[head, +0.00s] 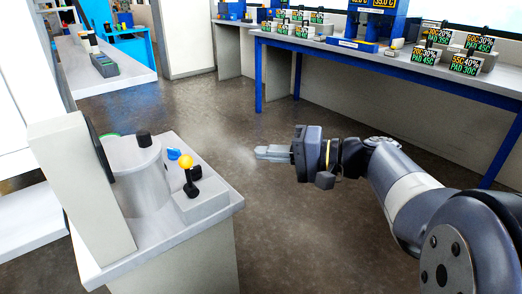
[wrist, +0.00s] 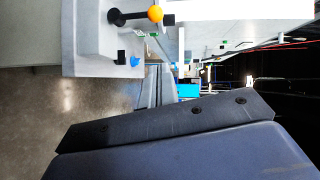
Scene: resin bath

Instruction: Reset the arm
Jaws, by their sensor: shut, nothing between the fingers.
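My gripper (head: 272,153) is shut and empty in the middle of the head view. It points left, in the air over the open floor, to the right of the grey cabinet and apart from it. My arm reaches in from the lower right with its links bent. In the wrist view, a dark part and a grey-blue part fill the lower half, and the fingers (wrist: 153,85) show beyond them near the middle.
The cabinet (head: 200,255) at left bears a round white vessel (head: 138,180) and an orange-knobbed lever (head: 188,165). A blue-legged bench (head: 400,70) with several labelled displays (head: 466,64) stands behind at right. The floor (head: 215,115) between is clear.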

